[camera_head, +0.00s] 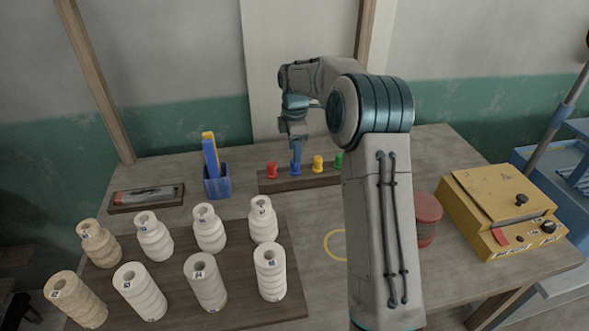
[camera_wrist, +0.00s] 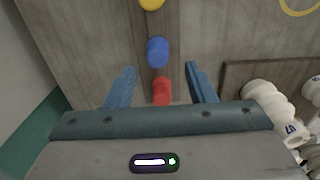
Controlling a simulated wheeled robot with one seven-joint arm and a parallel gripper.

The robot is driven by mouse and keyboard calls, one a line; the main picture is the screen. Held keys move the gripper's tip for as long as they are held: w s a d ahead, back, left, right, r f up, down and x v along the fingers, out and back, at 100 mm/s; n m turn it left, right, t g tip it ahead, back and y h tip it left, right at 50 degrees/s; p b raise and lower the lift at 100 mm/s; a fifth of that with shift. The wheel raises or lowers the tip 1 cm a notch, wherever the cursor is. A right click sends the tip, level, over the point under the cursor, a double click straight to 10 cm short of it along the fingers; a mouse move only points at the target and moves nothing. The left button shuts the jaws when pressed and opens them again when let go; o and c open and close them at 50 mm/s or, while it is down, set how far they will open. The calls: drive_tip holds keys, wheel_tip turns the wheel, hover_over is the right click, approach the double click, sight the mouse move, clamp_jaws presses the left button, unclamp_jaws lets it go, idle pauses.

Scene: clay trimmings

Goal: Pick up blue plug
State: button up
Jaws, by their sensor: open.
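The blue plug (camera_head: 295,169) stands in a dark wooden strip (camera_head: 262,186), between the red plug (camera_head: 272,171) and the yellow plug (camera_head: 318,163). My gripper (camera_head: 296,157) is over the blue plug in the head view. In the wrist view, my open gripper (camera_wrist: 160,70) has its blue fingers spread apart with nothing held. There the blue plug (camera_wrist: 158,52) shows just beyond the fingertips, near the middle of the gap. The red plug (camera_wrist: 161,91) shows between the fingers, partly cut off by the gripper body. I cannot tell the exact height between fingertips and plug.
A green plug (camera_head: 339,160) stands at the strip's right, beside my arm. A blue holder (camera_head: 217,185) is to the left. Several white spools (camera_head: 208,228) stand on a board in front. A yellow box (camera_head: 497,205) and a red cylinder (camera_head: 427,212) are at the right.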

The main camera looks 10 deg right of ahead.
sight(295, 171)
drive_tip(key=shift+w+f+p, duration=0.15)
drive_tip(key=shift+f+p, duration=0.5)
drive_tip(key=shift+f, duration=2.15)
drive_tip(key=c, duration=1.1)
